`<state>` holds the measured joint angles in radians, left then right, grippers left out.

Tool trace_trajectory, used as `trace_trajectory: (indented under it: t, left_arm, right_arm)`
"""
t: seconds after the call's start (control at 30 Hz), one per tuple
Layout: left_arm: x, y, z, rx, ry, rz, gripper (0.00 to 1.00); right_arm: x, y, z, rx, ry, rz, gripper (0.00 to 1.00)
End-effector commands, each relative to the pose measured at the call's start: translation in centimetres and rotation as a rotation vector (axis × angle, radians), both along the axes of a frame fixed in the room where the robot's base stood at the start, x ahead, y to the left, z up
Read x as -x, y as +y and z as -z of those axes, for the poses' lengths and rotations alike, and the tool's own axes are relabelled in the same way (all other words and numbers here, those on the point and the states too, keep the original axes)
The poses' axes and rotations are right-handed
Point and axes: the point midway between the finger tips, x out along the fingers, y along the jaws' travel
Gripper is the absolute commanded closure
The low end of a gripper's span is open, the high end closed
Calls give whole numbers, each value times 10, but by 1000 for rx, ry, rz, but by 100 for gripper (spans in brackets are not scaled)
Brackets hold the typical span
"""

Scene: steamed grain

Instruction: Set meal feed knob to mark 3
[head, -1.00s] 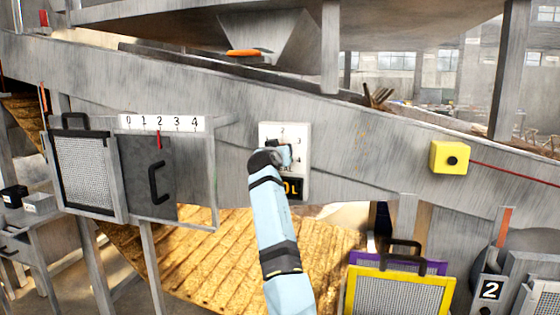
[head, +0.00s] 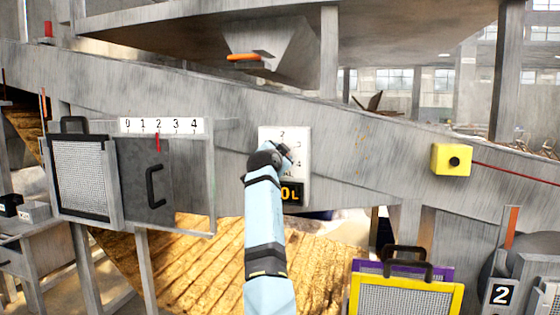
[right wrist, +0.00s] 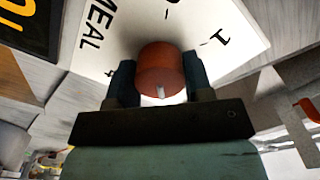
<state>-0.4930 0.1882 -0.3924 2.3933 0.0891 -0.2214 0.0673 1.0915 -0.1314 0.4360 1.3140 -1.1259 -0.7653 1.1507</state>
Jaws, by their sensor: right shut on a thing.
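The meal feed dial is a white panel (head: 297,140) on the sloping grey beam in the head view, with the marks 2, 3 and 4 showing. A dark display with orange characters (head: 291,194) sits at its lower edge. My right gripper (head: 286,154) is at the panel and covers the knob in the head view. In the right wrist view the red-brown knob (right wrist: 165,66) is between the two fingers of my right gripper (right wrist: 158,80), which is shut on it. A short white line shows on the knob; I cannot tell which mark it points to. My left gripper is not in view.
Left of the panel is a grey gate with a black handle (head: 155,187) under a 0 to 4 scale (head: 162,125). A yellow box with a black button (head: 452,160) is at the right. Framed screens (head: 405,290) stand at the lower right.

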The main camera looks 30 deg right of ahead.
Motion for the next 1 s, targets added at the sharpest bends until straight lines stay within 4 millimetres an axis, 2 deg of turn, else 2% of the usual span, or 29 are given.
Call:
trace_trajectory:
  t: [0.4, 0.97, 1.0]
  left_arm:
    - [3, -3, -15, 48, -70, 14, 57]
    - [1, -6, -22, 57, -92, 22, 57]
    - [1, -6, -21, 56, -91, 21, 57]
  right_arm:
    - [0, 0, 2, -133, -153, 0, 77]
    - [0, 0, 1, -154, -178, 0, 77]
    - [0, 0, 1, -154, -178, 0, 51]
